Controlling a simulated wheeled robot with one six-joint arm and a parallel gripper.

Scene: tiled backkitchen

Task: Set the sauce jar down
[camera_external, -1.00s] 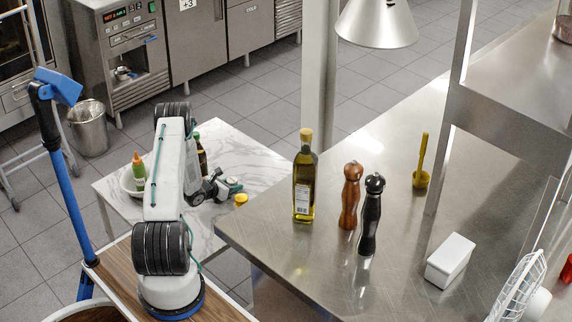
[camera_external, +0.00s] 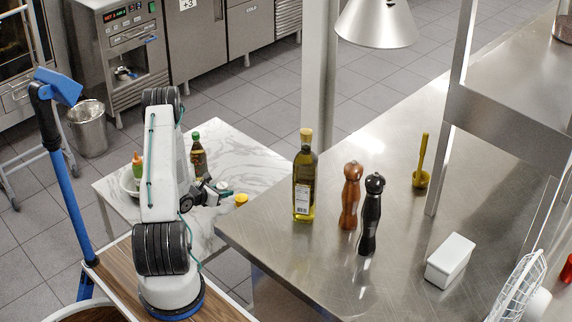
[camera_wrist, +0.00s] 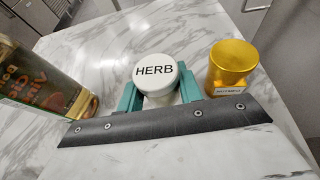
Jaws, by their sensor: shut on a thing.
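In the wrist view a jar with a round white lid marked HERB (camera_wrist: 155,70) sits between the teal fingers of my gripper (camera_wrist: 158,88), which is shut on it. No label reading sauce shows. The jar's lower part is hidden by the fingers and the dark bar. In the external view my gripper (camera_external: 218,190) is over the white marble table (camera_external: 240,150), near its right side. I cannot tell whether the jar's base touches the marble.
A yellow tin (camera_wrist: 231,68) stands close right of the jar. A vinegar bottle (camera_wrist: 45,85) is to the left. A white bowl (camera_external: 128,183) with a squeeze bottle (camera_external: 138,165) is further left. The steel counter (camera_external: 310,250) with an oil bottle (camera_external: 304,190) borders the right.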

